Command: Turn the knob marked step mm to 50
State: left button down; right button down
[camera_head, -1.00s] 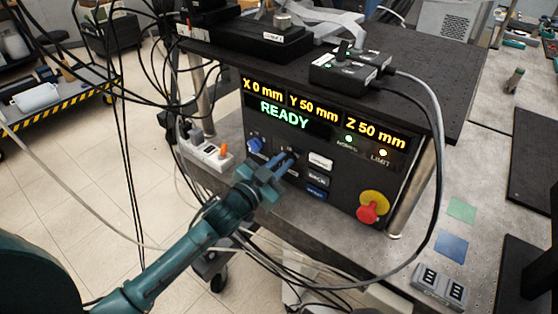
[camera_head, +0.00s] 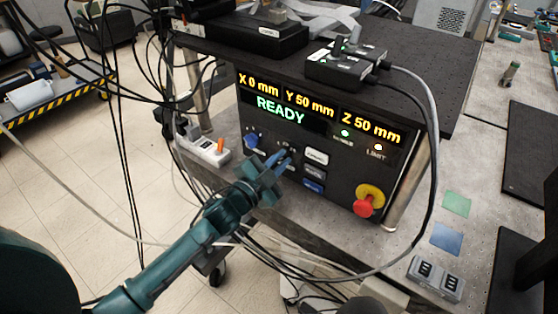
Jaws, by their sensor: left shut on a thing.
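The black control panel (camera_head: 335,185) faces me under the dark tabletop. Its displays (camera_head: 288,97) read X 0 mm, Y 50 mm, Z 50 mm, with READY (camera_head: 281,109) in green below. My right gripper is not in view.
Label buttons (camera_head: 316,156) sit close right of the fingers. A red emergency stop on yellow (camera_head: 368,201) is at the panel's lower right. A switch box (camera_head: 345,68) stands on top, its cable hanging at the right. A power strip (camera_head: 205,150) lies left.

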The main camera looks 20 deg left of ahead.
pick_arm(q)
jog(key=c, duration=1.5)
grip_release()
jog(key=shift+o, duration=0.2)
jog(key=b+v, duration=0.1)
jog(key=v, duration=1.2)
jog(key=shift+s, duration=0.1)
jog(key=s+d+f+n+g+y+p, duration=0.1)
jog(key=s+d+f+n+g, duration=0.1)
jog(key=s+f+n, duration=0.3)
jog(key=s+d+f+n+g+y+p, duration=0.1)
jog(key=s+d+f+n+g, duration=0.2)
jog(key=s+f, duration=0.4)
jog(key=shift+s+f+n+g+y, duration=0.2)
jog(key=shift+f+n+g+y, duration=0.2)
jog(key=shift+f+n+g, duration=0.5)
